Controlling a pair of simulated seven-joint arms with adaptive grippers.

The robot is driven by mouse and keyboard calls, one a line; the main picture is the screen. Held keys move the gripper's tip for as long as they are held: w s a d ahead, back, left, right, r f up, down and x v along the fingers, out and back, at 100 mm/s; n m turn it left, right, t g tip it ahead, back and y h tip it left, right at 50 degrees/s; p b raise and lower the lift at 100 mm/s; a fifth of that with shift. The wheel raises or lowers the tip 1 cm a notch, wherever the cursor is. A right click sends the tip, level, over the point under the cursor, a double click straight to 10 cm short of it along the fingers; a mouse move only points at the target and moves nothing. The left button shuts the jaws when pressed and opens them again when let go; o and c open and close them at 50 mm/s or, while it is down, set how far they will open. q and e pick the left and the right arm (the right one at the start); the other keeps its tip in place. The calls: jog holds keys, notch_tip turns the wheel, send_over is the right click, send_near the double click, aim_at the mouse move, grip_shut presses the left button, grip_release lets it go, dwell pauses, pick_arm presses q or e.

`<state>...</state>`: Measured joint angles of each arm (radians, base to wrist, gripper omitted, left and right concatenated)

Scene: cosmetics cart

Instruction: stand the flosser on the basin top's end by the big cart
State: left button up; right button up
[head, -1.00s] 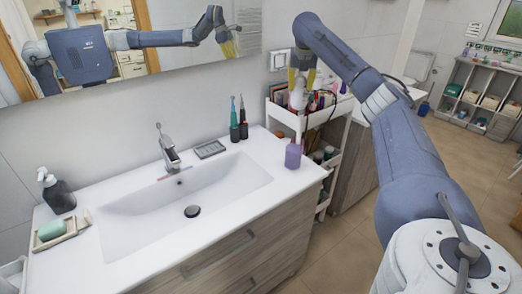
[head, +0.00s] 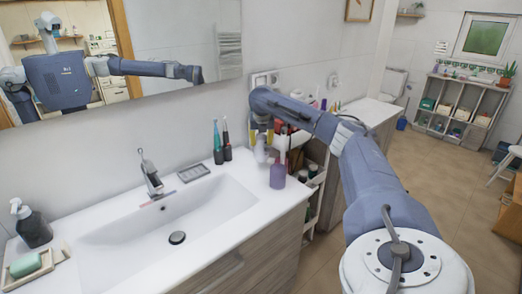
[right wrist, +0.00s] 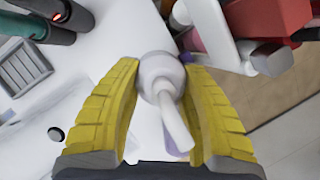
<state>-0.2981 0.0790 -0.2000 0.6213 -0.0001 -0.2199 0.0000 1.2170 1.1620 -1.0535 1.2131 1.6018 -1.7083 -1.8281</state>
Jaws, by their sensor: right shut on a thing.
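My right gripper (head: 262,133), with yellow fingers, is shut on the flosser (head: 261,153). The flosser is white, and its rounded head and slanting nozzle show between the fingers (right wrist: 160,88) in the right wrist view (right wrist: 162,80). It is over the basin top's (head: 288,196) right end, towards the wall and by the big cart (head: 318,178). Its lower part is largely hidden, and I cannot tell whether it touches the top. My left gripper is not in view.
A purple bottle (head: 278,177) stands on the same end, close in front of the held flosser. Two dark-based toothbrushes (head: 222,152) and a grey soap tray (head: 194,173) are to the left. The sink bowl (head: 165,220) is open, with its tap (head: 151,178) behind.

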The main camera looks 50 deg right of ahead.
aim_at(261, 148)
jog(key=shift+f, duration=2.2)
jog(key=shift+f, duration=0.15)
jog(key=o, duration=1.3)
jog(key=shift+o, duration=0.2)
jog(key=v, duration=1.2)
